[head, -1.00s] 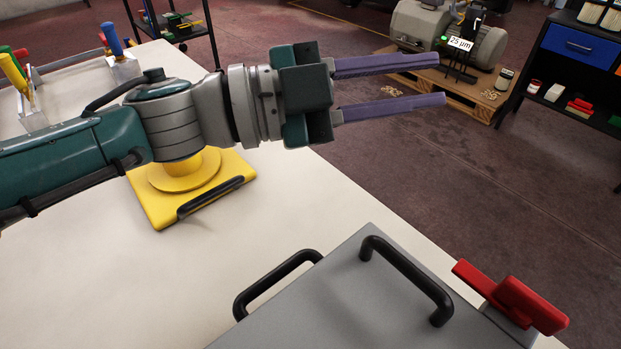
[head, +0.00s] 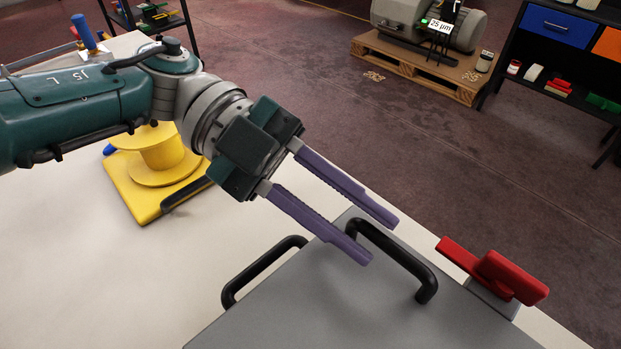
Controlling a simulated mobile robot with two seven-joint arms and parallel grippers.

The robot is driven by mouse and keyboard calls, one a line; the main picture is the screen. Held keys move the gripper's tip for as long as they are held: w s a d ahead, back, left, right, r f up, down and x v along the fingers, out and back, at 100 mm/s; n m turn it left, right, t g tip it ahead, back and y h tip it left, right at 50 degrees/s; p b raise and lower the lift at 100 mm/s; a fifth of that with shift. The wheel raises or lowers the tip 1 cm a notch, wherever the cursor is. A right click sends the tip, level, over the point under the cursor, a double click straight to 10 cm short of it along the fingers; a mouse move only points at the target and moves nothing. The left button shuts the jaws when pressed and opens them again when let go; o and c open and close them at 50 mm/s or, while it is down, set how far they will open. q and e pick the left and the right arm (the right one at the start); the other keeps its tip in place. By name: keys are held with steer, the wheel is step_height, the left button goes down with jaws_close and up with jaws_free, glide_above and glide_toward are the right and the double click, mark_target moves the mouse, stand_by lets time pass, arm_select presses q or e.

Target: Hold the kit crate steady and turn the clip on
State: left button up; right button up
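The kit crate (head: 330,308) is a grey box with black handles, at the bottom middle of the head view, cut off by the lower edge. One black handle (head: 405,262) stands on its top and another (head: 262,268) is at its left side. The red clip (head: 490,272) sits on a grey block at the crate's right. My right gripper is out of view.
A yellow spool-like fixture (head: 160,165) with a black handle stands on the pale table (head: 90,255), partly behind my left arm. The table's left front is clear. Beyond the table edge are a pallet (head: 420,68) with a grey machine and a dark shelf (head: 560,60).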

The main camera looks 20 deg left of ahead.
arm_select(q)
steer(key=shift+x, duration=1.75)
jaws_close()
